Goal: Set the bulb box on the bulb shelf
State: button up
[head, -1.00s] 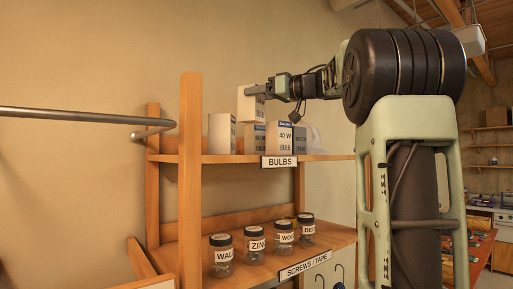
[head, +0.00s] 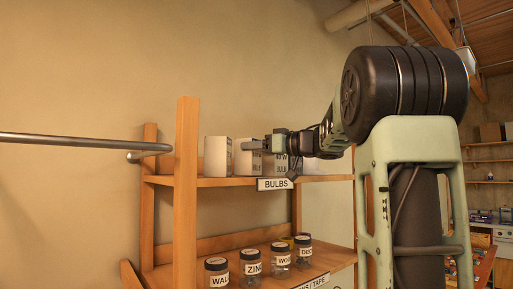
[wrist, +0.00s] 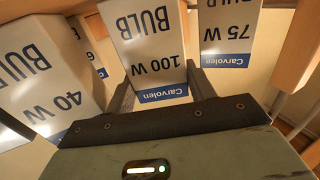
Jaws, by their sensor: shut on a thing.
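The bulb box in my grip is white with a blue band and reads 100 W (wrist: 150,50) in the wrist view. In the head view this held box (head: 244,163) is upright at the bulb shelf (head: 222,182), the upper board with the BULBS label (head: 275,184). Its base looks level with the shelf; I cannot tell whether it touches. My gripper (head: 254,146) is shut on it, a finger on each side in the wrist view (wrist: 160,97). A 75 W box (wrist: 230,40) and a 40 W box (wrist: 40,75) stand on either side.
A white box (head: 217,157) stands left of the held one, with a gap. A 40 W box (head: 281,166) is close on its right, partly behind my gripper. The lower shelf holds several labelled jars (head: 252,264). A wooden post (head: 187,190) rises at the front left.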

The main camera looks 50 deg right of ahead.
jog(key=shift+f, duration=0.2)
jog(key=o, duration=0.7)
jog(key=shift+r, duration=0.2)
jog(key=s+d+b, duration=0.2)
jog(key=s+b, duration=0.2)
jog(key=s, duration=0.8)
